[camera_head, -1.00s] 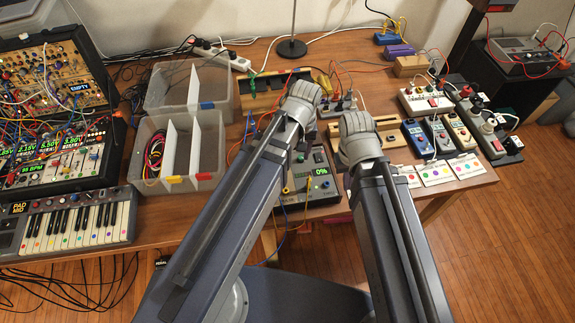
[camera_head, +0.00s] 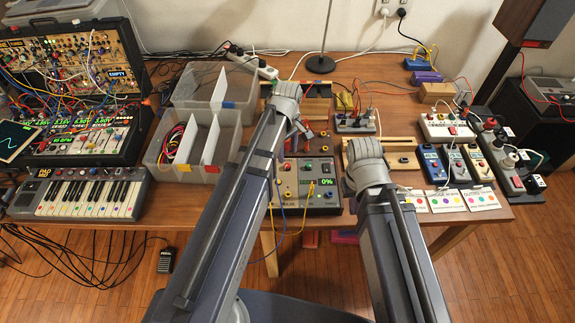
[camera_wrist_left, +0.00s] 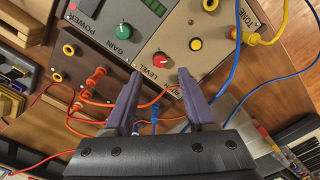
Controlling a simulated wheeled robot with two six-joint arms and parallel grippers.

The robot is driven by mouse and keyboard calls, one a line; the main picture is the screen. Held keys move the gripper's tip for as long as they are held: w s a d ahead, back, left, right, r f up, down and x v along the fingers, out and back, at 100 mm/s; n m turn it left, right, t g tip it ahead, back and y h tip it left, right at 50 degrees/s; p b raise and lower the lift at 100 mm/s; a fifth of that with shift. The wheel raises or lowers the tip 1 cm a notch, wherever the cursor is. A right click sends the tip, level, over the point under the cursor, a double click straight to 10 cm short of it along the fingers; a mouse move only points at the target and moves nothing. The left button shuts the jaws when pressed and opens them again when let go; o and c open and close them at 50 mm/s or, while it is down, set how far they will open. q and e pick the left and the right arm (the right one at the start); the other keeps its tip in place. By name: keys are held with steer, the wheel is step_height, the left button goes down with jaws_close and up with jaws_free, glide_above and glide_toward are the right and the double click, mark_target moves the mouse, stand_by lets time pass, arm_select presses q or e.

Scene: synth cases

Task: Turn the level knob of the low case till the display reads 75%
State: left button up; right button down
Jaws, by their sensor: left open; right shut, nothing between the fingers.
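The low case (camera_head: 309,202) is a grey-fronted box at the table's front edge, with its green display (camera_head: 326,182) reading 0%.
Orange, blue and yellow cables cross near the case; blue ones run close to my left fingers in the wrist view. Clear bins (camera_head: 178,168) and a keyboard (camera_head: 78,198) stand left. Small pedals (camera_head: 432,164) and white cards (camera_head: 444,200) lie right.

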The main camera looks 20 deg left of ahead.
mark_target(287, 165)
arm_select(q)
step_height(287, 165, down, 6)
steer(key=b, duration=0.5)
steer(key=shift+r, duration=0.1)
steer(key=shift+c, duration=0.4)
jaws_close()
